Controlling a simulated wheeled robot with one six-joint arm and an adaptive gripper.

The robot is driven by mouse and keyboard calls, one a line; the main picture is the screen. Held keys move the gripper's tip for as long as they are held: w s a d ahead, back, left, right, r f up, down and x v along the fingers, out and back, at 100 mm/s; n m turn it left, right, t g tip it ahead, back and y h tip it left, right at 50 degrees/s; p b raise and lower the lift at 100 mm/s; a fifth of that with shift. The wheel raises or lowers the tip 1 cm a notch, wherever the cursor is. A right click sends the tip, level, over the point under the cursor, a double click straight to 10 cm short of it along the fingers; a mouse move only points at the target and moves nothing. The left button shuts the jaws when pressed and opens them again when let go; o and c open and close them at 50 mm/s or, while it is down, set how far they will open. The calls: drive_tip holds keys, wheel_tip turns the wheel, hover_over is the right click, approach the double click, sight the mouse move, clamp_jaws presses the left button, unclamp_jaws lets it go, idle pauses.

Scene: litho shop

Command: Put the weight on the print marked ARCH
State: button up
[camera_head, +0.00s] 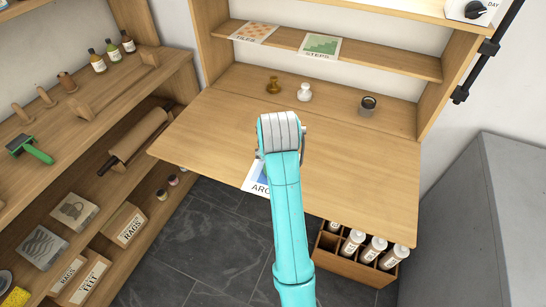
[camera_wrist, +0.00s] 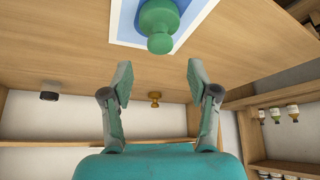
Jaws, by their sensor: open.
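A green weight (camera_wrist: 158,22) with a round knob appears to stand on the blue area of a white-bordered print (camera_wrist: 122,32) in the wrist view. In the head view, a print whose visible letters read "ARC" (camera_head: 256,176) lies at the table's front edge, partly hidden by my arm. It looks like the same print. The green weight is hidden in the head view. My gripper (camera_wrist: 160,78) is open and empty, its fingers apart on either side below the weight's knob in the wrist picture, with a visible gap to it.
A brass weight (camera_head: 273,85), a white weight (camera_head: 304,92) and a dark jar (camera_head: 367,105) stand at the table's back. Prints TILES (camera_head: 254,33) and STEPS (camera_head: 320,46) lie on the shelf above. The wooden table (camera_head: 370,170) is clear at right. Bottles in a crate (camera_head: 345,266) stand below.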

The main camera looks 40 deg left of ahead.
drive_tip(key=shift+v, duration=2.3)
